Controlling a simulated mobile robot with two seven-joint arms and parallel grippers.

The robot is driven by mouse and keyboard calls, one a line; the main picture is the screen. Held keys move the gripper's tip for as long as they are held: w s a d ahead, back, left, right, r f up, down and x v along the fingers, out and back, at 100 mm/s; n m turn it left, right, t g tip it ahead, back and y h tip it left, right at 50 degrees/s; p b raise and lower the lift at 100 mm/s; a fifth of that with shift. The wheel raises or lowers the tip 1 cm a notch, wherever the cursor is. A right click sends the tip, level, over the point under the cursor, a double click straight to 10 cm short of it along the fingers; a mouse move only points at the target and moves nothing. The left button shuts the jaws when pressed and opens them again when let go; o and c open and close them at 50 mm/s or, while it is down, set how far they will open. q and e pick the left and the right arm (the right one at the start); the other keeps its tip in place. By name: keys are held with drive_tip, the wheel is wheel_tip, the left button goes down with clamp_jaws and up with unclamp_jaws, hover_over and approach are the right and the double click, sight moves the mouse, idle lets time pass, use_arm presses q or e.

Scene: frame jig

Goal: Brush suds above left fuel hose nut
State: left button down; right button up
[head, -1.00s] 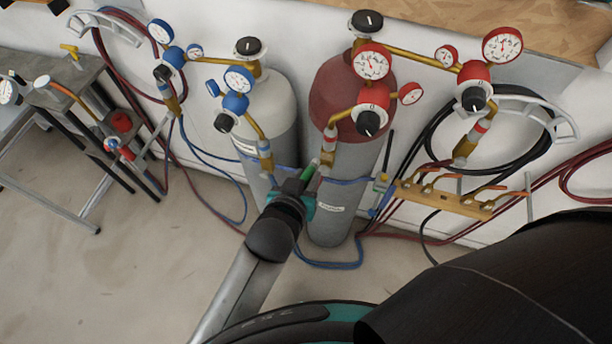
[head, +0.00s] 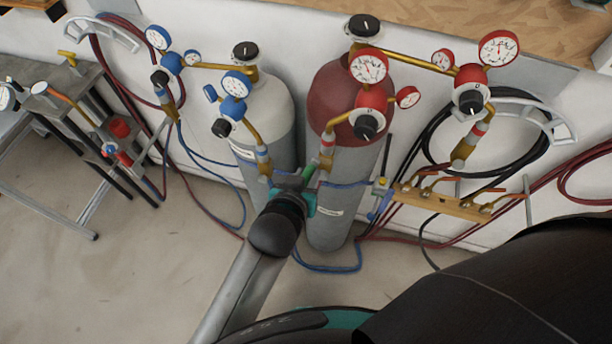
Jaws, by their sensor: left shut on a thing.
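My left gripper (head: 299,188) is in the middle of the head view, seen from behind. It is shut on a slim green brush (head: 309,172), whose body is mostly hidden by the gripper. The brush's visible end points up beside the left fuel hose nut (head: 325,163). This brass nut hangs below the left red regulator (head: 370,98), in front of the dark red and grey fuel cylinder (head: 330,80). I cannot tell whether brush and nut touch, and no suds can be made out. My right gripper is not in view.
A grey cylinder (head: 270,100) with blue regulators (head: 234,107) stands to the left. Another red regulator (head: 470,98) and a brass torch rack (head: 445,202) are to the right. Blue and red hoses hang around the cylinders. A metal bench (head: 60,85) stands far left; the front floor is clear.

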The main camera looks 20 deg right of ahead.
use_arm(q)
drive_tip(key=shift+s+d, duration=1.35)
drive_tip(key=shift+d, duration=0.45)
drive_tip(key=shift+w+a, duration=0.7)
drive_tip(key=shift+a, duration=0.2)
drive_tip(key=shift+w+a, duration=0.65)
drive_tip(key=shift+a, duration=0.25)
drive_tip(key=s+a, duration=0.3)
drive_tip(key=s, duration=0.2)
drive_tip(key=shift+a, duration=0.2)
drive_tip(key=shift+s+a, duration=0.45)
drive_tip(key=shift+s, duration=0.15)
drive_tip(key=shift+s+a, duration=0.4)
drive_tip(key=shift+s, duration=0.2)
